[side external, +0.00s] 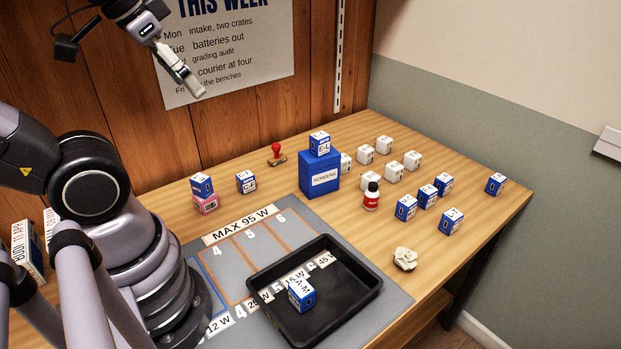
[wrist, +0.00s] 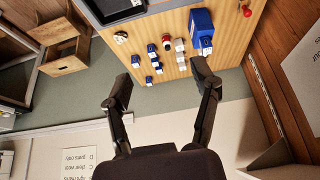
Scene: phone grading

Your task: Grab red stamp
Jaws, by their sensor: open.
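The red stamp (side external: 277,152) stands on the table near the back wooden wall, left of the blue box, with its red handle up on a brown base. In the wrist view its red top (wrist: 247,11) shows at the table's edge by the wooden wall. My gripper (side external: 200,93) is raised high above the table in front of the wall poster, well above and left of the stamp. In the wrist view my gripper (wrist: 160,88) has its two fingers wide apart with nothing between them.
A blue box (side external: 319,181) with a blue-and-white cube on top stands right of the stamp. Several white and blue cubes and a red bottle (side external: 371,195) stand farther right. A black tray (side external: 345,316) holds one cube. A cube on a pink block (side external: 206,204) stands left.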

